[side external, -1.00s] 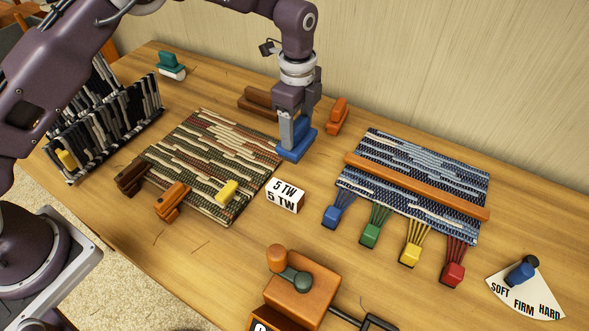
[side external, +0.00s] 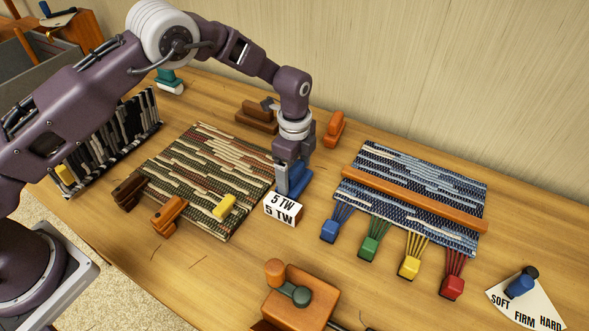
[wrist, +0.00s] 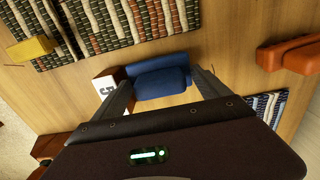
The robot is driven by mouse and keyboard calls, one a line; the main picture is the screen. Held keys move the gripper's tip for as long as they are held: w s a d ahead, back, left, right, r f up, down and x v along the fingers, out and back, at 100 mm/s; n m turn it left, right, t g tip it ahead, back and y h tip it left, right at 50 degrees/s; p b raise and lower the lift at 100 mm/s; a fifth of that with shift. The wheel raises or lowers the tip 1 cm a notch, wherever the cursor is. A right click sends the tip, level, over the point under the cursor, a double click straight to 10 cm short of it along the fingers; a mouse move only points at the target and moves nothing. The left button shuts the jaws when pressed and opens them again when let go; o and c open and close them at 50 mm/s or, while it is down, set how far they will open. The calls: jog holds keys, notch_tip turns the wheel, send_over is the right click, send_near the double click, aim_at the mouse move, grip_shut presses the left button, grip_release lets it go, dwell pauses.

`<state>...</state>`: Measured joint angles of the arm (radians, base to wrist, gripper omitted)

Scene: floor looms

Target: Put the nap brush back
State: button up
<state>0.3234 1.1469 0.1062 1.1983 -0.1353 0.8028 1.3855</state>
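A blue brush-shaped block (side external: 298,180), which could be the nap brush, is between the fingers of my gripper (side external: 285,188), just behind the white "5 TW" block (side external: 282,207). In the wrist view the blue block (wrist: 160,80) spans the gap between both fingertips, which appear to press on its ends. I cannot tell whether it is clear of the table. A teal brush with a white underside (side external: 170,81) stands at the back left, partly behind my arm.
A striped rug (side external: 205,175) lies to the left, bearing a yellow block (side external: 224,206). A blue rug (side external: 400,180) with an orange bar lies to the right. Brown (side external: 257,118) and orange (side external: 334,129) blocks stand behind. A "SOFT FIRM HARD" dial (side external: 530,305) is front right.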

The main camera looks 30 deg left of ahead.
notch_tip(320, 180, up, 13)
jog(key=s+a+r+n+t, duration=0.1)
jog(key=s+a+r+n, duration=0.4)
jog(key=r, duration=0.4)
jog(key=s+a+r+n+t, duration=0.25)
jog(key=s+r, duration=0.35)
jog(key=r, duration=0.3)
jog(key=s+a+n, duration=0.2)
jog(key=s+n, duration=0.1)
jog(key=s, duration=0.4)
jog(key=s+a+n+t, duration=0.1)
jog(key=s+n, duration=0.3)
jog(key=s, duration=0.4)
jog(key=s+a+n+t, duration=0.1)
jog(key=s+a+n, duration=0.2)
jog(key=s, duration=0.4)
jog(key=shift+s, duration=0.35)
